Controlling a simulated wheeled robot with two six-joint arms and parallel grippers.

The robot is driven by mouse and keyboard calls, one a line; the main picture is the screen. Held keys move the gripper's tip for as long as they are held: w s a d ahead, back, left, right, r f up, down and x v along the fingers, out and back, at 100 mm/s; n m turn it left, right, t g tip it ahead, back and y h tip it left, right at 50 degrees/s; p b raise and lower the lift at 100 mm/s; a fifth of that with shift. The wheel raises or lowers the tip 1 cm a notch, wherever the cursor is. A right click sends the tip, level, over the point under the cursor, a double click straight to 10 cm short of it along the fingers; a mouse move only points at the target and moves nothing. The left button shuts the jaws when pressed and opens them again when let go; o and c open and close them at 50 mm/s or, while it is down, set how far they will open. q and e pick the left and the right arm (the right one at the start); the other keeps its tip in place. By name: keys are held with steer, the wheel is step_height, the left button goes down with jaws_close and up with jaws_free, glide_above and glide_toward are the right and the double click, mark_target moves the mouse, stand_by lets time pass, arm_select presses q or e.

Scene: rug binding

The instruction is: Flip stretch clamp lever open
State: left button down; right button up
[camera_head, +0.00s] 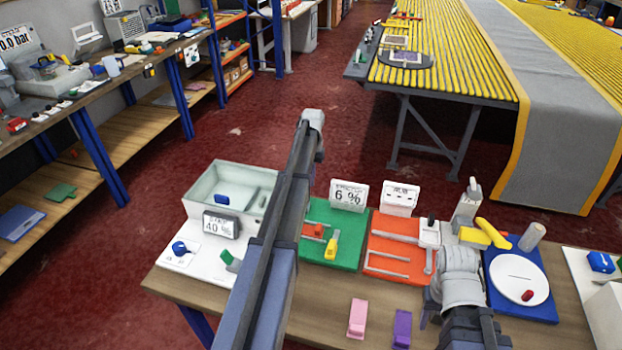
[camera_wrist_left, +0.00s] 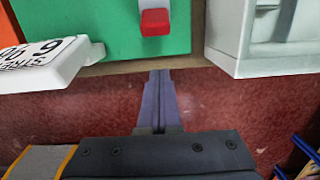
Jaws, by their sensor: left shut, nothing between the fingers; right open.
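A pale open bin (camera_head: 205,195) and a "40 %" sign (camera_head: 221,224) stand left of my left arm. An orange board (camera_head: 385,246) with metal bars lies right of the green one. Pink (camera_head: 357,318) and purple (camera_head: 402,328) blocks lie at the front. Red floor (camera_head: 250,120) is clear behind the table.

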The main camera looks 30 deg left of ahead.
arm_select(q)
step_height(320, 180, down, 3)
steer(key=shift+s+r+b, duration=0.15)
steer(key=shift+r+b, duration=0.05)
steer(key=shift+b, duration=0.7)
arm_select(e)
step_height(320, 180, down, 3)
steer(key=shift+r, duration=0.2)
arm_select(q)
steer(key=s+r+p, duration=0.1)
steer(key=s+d+r+p, duration=0.1)
steer(key=s, duration=0.1)
steer(key=shift+s+r, duration=0.2)
steer(key=shift+s, duration=0.05)
arm_select(e)
step_height(320, 180, up, 2)
steer(key=shift+r, duration=0.2)
